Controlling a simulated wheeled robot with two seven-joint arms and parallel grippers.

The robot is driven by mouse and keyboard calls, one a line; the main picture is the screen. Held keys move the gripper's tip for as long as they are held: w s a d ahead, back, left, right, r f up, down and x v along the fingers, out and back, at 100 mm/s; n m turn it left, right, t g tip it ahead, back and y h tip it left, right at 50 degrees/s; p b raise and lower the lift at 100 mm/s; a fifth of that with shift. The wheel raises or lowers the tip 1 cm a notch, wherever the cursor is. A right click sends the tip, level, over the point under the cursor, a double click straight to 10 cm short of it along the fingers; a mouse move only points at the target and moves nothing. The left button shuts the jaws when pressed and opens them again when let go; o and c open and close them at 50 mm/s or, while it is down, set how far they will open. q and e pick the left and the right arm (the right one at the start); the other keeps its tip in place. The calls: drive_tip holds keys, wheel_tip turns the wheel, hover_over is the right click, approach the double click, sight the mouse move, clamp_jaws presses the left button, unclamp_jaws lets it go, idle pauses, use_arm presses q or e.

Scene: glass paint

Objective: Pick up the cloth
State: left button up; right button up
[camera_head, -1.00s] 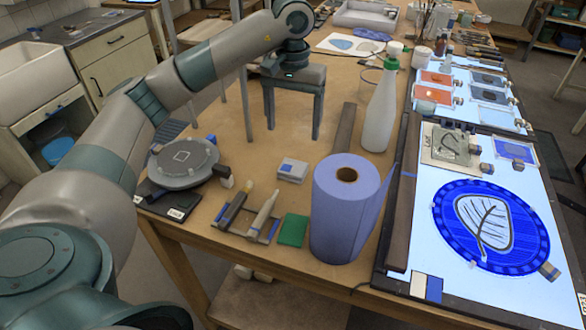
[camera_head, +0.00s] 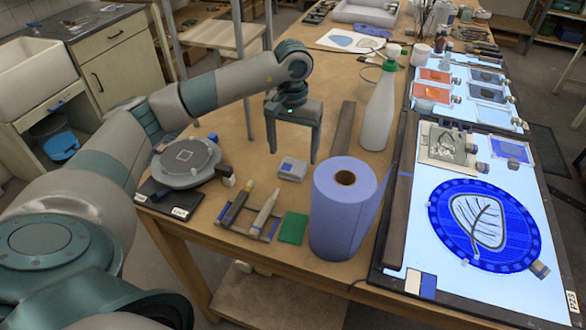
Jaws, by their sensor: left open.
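A small pale grey, folded-looking pad with a blue patch (camera_head: 292,169) lies on the wooden table, left of the blue roll; it appears to be the cloth. My left gripper (camera_head: 293,157) points down with its two fingers wide apart, open and empty. In the picture its fingertips are on either side of the pad's far edge; I cannot tell their exact height above the table. A flat green square (camera_head: 293,229) lies nearer the front edge. My right gripper is not in view.
A blue paper roll (camera_head: 336,215) stands right of the pad, with a white green-capped bottle (camera_head: 379,115) behind it. A round turntable (camera_head: 187,160) and a tool rest with pens (camera_head: 250,215) are to the left. A lit panel with a blue glass disc (camera_head: 440,205) is at right.

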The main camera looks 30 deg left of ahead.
sight(293, 165)
use_arm(q)
drive_tip(key=shift+f+p, duration=0.4)
drive_tip(key=shift+p, duration=0.15)
wheel_tip(293, 165, down, 4)
drive_tip(key=shift+r+p, duration=0.2)
drive_tip(key=shift+p, duration=0.9)
drive_tip(key=shift+f, duration=0.35)
drive_tip(key=shift+c, duration=0.7)
drive_tip(key=c, duration=1)
